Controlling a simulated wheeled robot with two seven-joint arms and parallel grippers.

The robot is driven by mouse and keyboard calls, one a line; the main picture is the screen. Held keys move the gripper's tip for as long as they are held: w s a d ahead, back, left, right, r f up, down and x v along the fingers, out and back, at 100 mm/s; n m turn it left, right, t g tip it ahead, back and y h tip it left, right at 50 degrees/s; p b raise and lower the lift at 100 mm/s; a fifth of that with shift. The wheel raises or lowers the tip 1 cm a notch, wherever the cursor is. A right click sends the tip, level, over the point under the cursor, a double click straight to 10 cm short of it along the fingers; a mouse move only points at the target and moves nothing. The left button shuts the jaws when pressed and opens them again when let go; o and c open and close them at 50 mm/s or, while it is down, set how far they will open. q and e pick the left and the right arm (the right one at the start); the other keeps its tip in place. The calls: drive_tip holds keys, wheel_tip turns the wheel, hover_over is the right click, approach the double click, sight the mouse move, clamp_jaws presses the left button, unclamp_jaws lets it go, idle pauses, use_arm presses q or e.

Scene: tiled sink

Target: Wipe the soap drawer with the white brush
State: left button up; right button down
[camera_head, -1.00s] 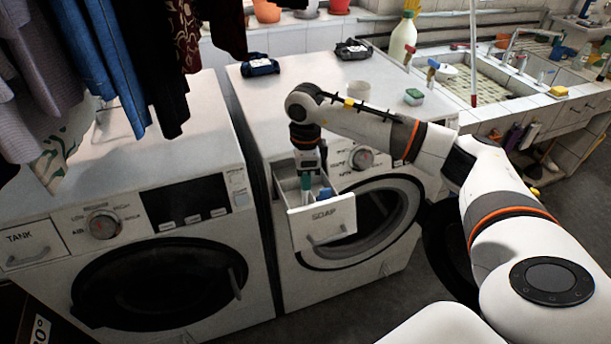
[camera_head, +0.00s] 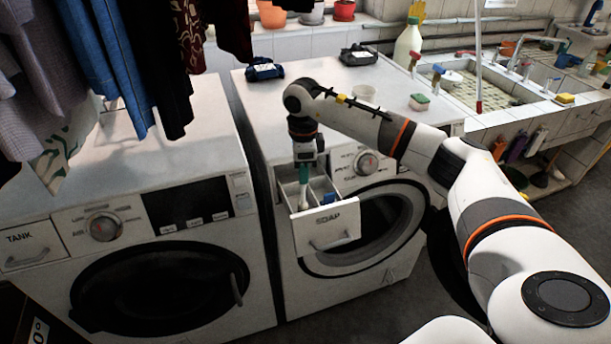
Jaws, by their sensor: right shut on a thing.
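The soap drawer (camera_head: 326,230) is pulled open from the front of the right washing machine, with the word SOAP on its front. My right gripper (camera_head: 304,166) points down over the drawer's left part. It is shut on the brush (camera_head: 303,186), whose handle looks green and whose lower, pale end is down inside the left compartment. Whether the bristles touch the drawer floor cannot be told. A blue patch (camera_head: 329,198) shows in the drawer's right compartment. My left gripper is not in view.
Clothes hang at upper left. The sink (camera_head: 500,90) is at right.

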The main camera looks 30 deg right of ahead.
drive_tip(key=s, duration=0.2)
drive_tip(key=s+a, duration=0.1)
drive_tip(key=s, duration=0.1)
drive_tip(key=shift+f+p, duration=0.1)
drive_tip(key=shift+p, duration=0.25)
idle(1.2)
wheel_tip(320, 180, up, 6)
drive_tip(key=p, duration=0.3)
idle(0.5)
wheel_tip(320, 180, up, 3)
drive_tip(key=shift+r+p, duration=0.1)
drive_tip(key=shift+p, duration=0.95)
